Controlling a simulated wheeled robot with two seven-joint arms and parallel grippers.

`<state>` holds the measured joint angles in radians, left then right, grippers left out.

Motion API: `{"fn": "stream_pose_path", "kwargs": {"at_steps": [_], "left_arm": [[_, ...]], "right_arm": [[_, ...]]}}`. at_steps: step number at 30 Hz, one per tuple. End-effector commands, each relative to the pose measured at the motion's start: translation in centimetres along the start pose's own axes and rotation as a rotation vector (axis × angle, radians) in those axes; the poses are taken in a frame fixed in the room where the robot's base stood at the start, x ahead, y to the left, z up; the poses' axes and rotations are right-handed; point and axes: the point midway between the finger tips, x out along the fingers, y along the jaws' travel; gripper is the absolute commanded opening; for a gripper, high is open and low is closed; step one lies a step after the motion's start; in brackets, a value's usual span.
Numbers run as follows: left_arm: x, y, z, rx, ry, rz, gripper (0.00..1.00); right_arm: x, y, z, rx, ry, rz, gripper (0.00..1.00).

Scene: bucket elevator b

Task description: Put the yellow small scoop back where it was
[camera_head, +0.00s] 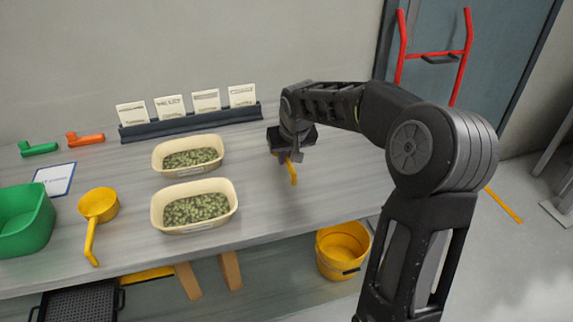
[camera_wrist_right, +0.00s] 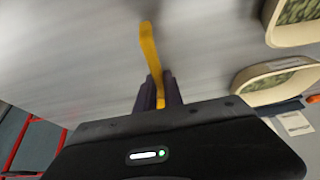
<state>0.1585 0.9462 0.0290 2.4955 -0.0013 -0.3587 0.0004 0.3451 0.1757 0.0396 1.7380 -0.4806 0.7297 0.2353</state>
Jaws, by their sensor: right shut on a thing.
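My right gripper (camera_head: 287,156) is over the right part of the table, shut on the small yellow scoop (camera_head: 293,173). Only a yellow handle sticks out below the fingers in the head view; the scoop's bowl is hidden by the gripper. In the right wrist view the yellow handle (camera_wrist_right: 150,50) extends out from between the dark fingers (camera_wrist_right: 158,90) over the grey tabletop. I cannot tell whether the scoop touches the table. My left gripper is not in view.
Two cream tubs of green pellets (camera_head: 236,192) (camera_head: 156,160) stand left of the gripper. A larger yellow scoop (camera_head: 98,205), green bin (camera_head: 49,222), orange scoop (camera_head: 85,139) and green scoop (camera_head: 38,149) are further left. A card rack (camera_head: 190,124) lines the back. A yellow bucket (camera_head: 330,262) sits below.

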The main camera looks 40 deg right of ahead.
Motion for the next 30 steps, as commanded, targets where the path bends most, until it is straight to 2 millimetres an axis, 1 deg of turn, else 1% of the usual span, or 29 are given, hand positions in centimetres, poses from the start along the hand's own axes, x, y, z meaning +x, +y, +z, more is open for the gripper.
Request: {"fn": "stream_pose_path", "kwargs": {"at_steps": [1,3,6,14,18,19,21,26,27,30], "left_arm": [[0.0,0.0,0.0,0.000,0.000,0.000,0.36],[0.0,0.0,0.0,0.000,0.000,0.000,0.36],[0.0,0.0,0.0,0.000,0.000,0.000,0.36],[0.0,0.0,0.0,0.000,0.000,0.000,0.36],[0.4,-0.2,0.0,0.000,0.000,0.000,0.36],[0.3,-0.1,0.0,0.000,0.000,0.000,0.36],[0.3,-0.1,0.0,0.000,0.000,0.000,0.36],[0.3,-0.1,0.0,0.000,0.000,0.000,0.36],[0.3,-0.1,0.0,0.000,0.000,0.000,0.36],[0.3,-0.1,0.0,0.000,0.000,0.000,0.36]], "right_arm": [[0.8,0.0,0.5,0.000,-0.004,0.000,0.00],[1.7,0.0,0.8,0.000,-0.004,0.000,0.00],[2.6,0.0,1.2,0.000,-0.002,0.000,0.00],[2.7,0.0,1.2,0.000,0.000,0.000,0.00],[3.1,0.0,1.4,0.000,0.000,0.000,0.00],[3.0,0.0,1.4,0.000,0.000,0.000,0.13],[3.0,0.0,1.4,0.000,-0.001,0.000,0.19],[3.0,0.0,1.4,0.000,-0.001,0.000,0.32],[3.0,0.0,1.4,0.000,-0.001,0.000,0.34],[3.0,0.0,1.4,0.000,-0.001,0.000,0.34]]}}
